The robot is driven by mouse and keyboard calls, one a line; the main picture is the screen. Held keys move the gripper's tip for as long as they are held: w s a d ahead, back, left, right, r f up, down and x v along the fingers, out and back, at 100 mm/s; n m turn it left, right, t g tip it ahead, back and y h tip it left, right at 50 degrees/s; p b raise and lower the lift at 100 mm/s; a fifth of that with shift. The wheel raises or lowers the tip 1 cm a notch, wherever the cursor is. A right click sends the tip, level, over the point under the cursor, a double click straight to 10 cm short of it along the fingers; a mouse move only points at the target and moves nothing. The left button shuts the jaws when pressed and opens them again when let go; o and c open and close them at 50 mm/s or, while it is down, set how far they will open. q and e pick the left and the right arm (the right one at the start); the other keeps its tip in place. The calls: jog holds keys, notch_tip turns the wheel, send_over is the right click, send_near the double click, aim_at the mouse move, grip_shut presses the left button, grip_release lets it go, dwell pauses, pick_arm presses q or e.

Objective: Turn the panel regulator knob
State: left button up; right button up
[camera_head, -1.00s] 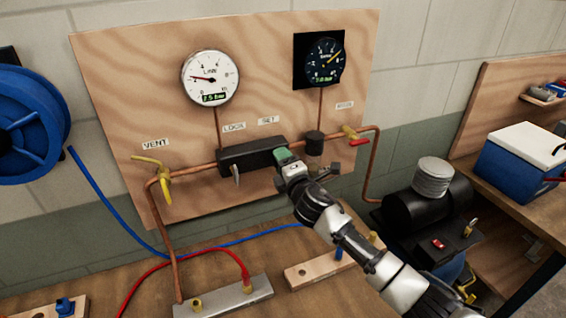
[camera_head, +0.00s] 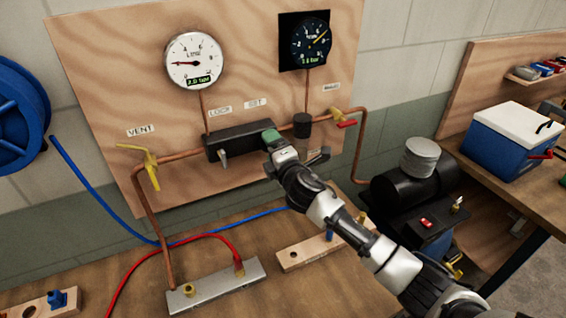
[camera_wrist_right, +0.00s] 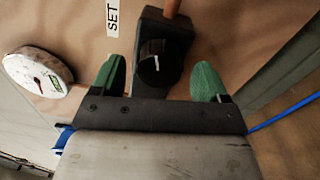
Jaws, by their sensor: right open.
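The regulator is a black block (camera_head: 236,141) on the copper pipe of the plywood panel, under LOCK and SET labels. In the right wrist view its round black knob (camera_wrist_right: 157,68) with a white mark faces me, beside the SET label (camera_wrist_right: 112,18). My right gripper (camera_wrist_right: 158,84) is open, its green fingertips on either side of the knob; I cannot tell whether they touch it. In the head view the right gripper (camera_head: 270,137) hides the knob at the block's right end. A small lever (camera_head: 223,160) hangs below the block. My left gripper is out of view.
A yellow VENT valve (camera_head: 150,165) is left; a red-handled valve (camera_head: 346,123) is right. A black compressor (camera_head: 412,195) stands right.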

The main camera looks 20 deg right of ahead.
jog(key=b+v, duration=0.2)
jog(key=v, duration=0.7)
jog(key=shift+s, duration=0.3)
jog(key=shift+d, duration=0.1)
